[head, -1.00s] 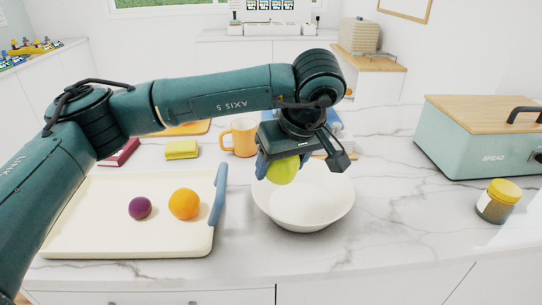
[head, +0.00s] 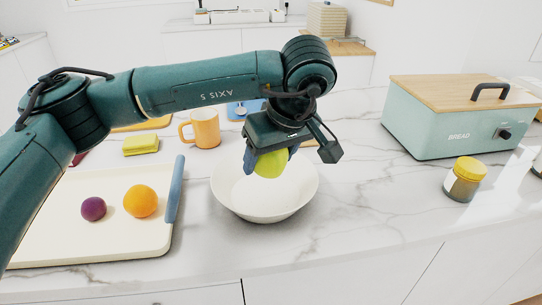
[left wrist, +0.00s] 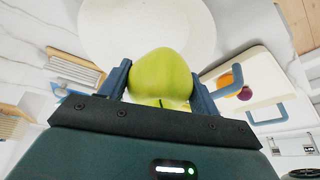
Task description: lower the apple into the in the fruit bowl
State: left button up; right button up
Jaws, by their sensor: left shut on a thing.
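A green apple (head: 271,163) is held between the fingers of my left gripper (head: 268,160). In the left wrist view the apple (left wrist: 161,76) sits between both blue fingers. The white fruit bowl (head: 264,205) stands on the marble counter, and the apple hangs above it, over its back part in the head view. The bowl's inside looks empty where it shows. The bowl also shows in the left wrist view (left wrist: 140,25), beyond the apple. My right gripper is not in view.
A cream tray (head: 90,235) with a blue handle holds an orange (head: 140,201) and a purple fruit (head: 93,209), left of the bowl. An orange mug (head: 203,129) and yellow sponge (head: 141,145) stand behind. A bread box (head: 445,125) and yellow-lidded jar (head: 464,180) are at right.

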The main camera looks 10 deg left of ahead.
pick_arm(q)
jog(key=shift+w+a, duration=0.15)
dwell(0.4)
jog(key=b, duration=0.4)
send_over(265, 205)
jog(key=d, duration=0.1)
jog(key=shift+s+f, duration=0.25)
jog(key=shift+f, duration=1.1)
jog(key=shift+s+f, duration=0.2)
jog(key=shift+f, duration=1.15)
jog(key=shift+f+b, duration=2.05)
jog(key=shift+f, duration=0.45)
jog(key=o, duration=1.1)
jog(key=shift+o, duration=0.2)
